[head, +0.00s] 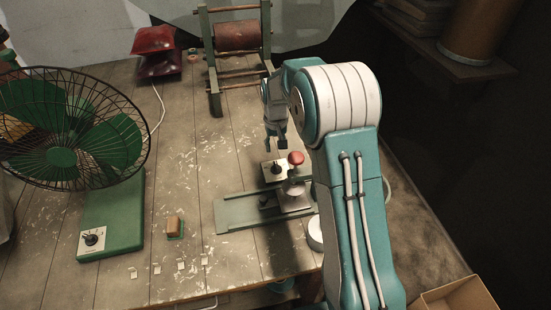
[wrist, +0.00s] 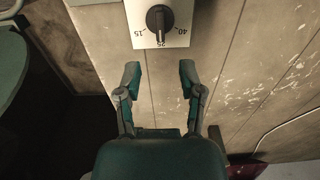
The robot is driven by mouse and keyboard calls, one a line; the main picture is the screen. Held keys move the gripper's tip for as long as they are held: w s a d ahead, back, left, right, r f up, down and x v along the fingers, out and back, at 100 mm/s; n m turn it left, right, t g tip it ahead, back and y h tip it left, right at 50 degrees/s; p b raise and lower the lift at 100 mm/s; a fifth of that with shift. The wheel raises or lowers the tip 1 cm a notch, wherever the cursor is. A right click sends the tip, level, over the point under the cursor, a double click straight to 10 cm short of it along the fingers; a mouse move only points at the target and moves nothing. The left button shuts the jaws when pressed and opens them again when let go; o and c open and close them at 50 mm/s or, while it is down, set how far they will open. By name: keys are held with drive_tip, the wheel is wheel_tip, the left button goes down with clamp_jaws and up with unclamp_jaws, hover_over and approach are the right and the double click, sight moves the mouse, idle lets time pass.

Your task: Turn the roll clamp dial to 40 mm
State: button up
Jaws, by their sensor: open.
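The roll clamp dial is a black knob (wrist: 157,18) on a white plate marked 15, 25 and 40, upside down in the wrist view. A light mark on the knob seems to face 25, and 40 is to the right of it. In the head view the white dial plate (head: 266,171) sits beside a red ball knob (head: 296,158) above the clamp's green base (head: 236,211). My gripper (wrist: 160,72) is open and empty, its fingers apart and short of the dial. In the head view my gripper (head: 276,147) is just behind the dial.
A green caged fan (head: 62,157) with its own dial (head: 93,239) stands at the left. A wooden-handled block (head: 175,226) and several small white pieces lie at the front. A roller frame (head: 237,37) and a red object (head: 155,45) stand at the back. The table's middle left is open.

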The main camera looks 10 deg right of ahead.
sight(275, 162)
wheel_tip(275, 162, down, 8)
drive_tip(key=shift+r, duration=0.25)
clamp_jaws()
